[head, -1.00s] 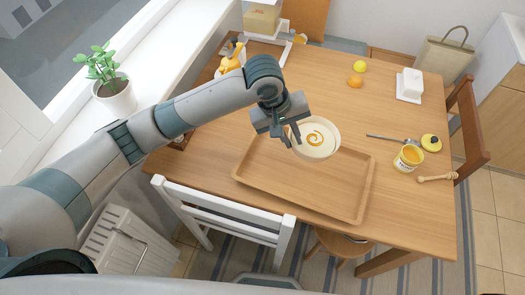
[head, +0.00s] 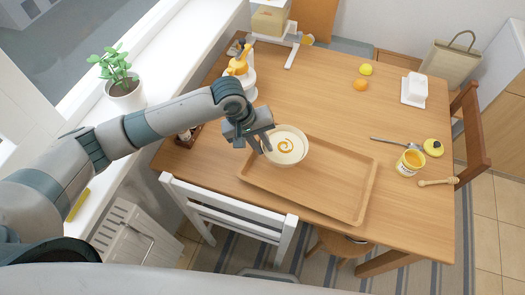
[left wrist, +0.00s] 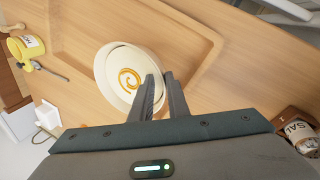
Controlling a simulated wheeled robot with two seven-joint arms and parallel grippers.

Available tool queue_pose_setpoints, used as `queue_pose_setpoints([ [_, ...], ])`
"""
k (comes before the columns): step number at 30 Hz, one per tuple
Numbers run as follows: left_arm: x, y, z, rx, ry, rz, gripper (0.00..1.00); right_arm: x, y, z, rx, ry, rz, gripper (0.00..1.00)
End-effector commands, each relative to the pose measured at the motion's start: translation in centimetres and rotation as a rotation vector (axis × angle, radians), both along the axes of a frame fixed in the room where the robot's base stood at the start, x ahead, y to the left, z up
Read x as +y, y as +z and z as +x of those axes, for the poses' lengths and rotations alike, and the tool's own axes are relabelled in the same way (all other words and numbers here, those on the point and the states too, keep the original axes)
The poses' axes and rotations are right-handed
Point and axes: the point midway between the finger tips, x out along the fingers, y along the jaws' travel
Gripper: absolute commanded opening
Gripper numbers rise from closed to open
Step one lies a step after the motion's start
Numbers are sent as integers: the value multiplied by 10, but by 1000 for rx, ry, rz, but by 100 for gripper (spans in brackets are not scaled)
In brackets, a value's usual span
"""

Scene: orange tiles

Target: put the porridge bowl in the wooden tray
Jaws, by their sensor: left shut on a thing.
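The porridge bowl (head: 288,142) is white, with pale porridge and an orange swirl. It is over the far left part of the wooden tray (head: 331,203) in the head view. My left gripper (head: 263,147) is shut on the bowl's left rim. In the left wrist view the fingers (left wrist: 162,92) pinch the near right side of the bowl (left wrist: 112,88), which overlaps the tray (left wrist: 215,42). I cannot tell whether the bowl's base touches the tray, as its underside is hidden. My right gripper is not in view.
A lemon (head: 366,69), an orange (head: 361,85) and a butter dish (head: 414,90) are farther back. A white chair (head: 228,212) stands at the near edge. The tray's right part is empty.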

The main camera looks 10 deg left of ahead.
Motion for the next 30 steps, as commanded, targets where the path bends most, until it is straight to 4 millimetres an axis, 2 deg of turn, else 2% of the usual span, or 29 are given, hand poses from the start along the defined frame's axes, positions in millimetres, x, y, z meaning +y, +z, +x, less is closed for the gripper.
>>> queue_pose_setpoints([
  [10, 0, -34, 0, 2, 1, 1, 0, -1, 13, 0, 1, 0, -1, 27],
  [18, 0, -39, -1, 0, -1, 1, 0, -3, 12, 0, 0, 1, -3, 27],
  [19, 0, -40, -1, 2, 0, 3, 22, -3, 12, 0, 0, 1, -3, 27],
  [21, 0, -40, -1, 2, 0, 3, 34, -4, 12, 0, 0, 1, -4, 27],
  [30, 0, -38, -1, 1, 0, 2, 34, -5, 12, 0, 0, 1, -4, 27],
])
